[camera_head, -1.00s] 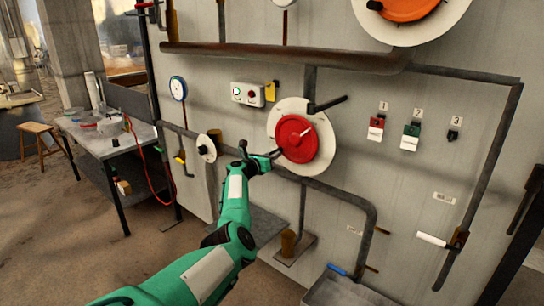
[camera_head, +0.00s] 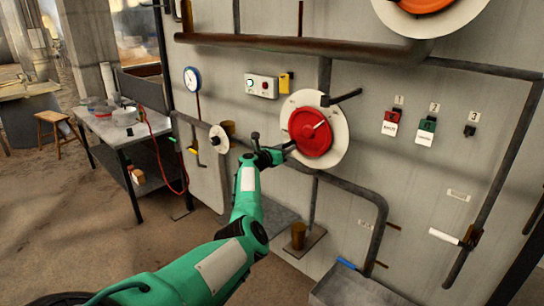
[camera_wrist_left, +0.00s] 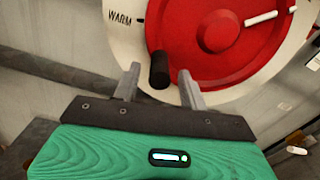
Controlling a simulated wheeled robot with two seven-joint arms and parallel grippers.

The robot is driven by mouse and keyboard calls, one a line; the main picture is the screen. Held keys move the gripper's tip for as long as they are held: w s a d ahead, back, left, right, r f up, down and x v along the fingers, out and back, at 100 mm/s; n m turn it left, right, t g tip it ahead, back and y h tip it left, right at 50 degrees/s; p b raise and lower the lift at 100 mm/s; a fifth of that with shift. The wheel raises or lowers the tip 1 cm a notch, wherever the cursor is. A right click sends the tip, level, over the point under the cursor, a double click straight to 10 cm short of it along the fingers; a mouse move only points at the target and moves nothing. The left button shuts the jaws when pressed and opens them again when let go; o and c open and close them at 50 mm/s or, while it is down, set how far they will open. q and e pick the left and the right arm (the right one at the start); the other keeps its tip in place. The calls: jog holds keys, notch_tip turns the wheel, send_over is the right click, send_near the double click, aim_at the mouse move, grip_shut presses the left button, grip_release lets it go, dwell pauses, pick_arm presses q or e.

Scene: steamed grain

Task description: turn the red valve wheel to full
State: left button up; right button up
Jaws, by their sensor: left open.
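The red valve wheel (camera_head: 309,136) sits on a round white dial plate (camera_head: 341,135) on the grey wall panel. A white pointer bar (camera_head: 320,125) on it points to the upper right. In the left wrist view the wheel (camera_wrist_left: 225,65) shows its black handle knob (camera_wrist_left: 159,72) at the lower left, below a "WARM" label (camera_wrist_left: 120,18) and a short mark. My left gripper (camera_head: 287,148) is at the wheel's lower left edge. In the left wrist view its open fingers (camera_wrist_left: 158,82) stand either side of the knob, with gaps visible. My right gripper is not in view.
A dark lever (camera_head: 345,96) sticks out at the wheel's upper right, and a pipe (camera_head: 345,188) runs below. A small white dial (camera_head: 219,140) is left of the wheel. Red and green tagged switches hang on the right. A metal tray (camera_head: 340,291) is below.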

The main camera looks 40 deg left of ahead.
pick_arm(q)
jog(key=s+b, duration=0.2)
jog(key=s, duration=1.1)
dwell(0.4)
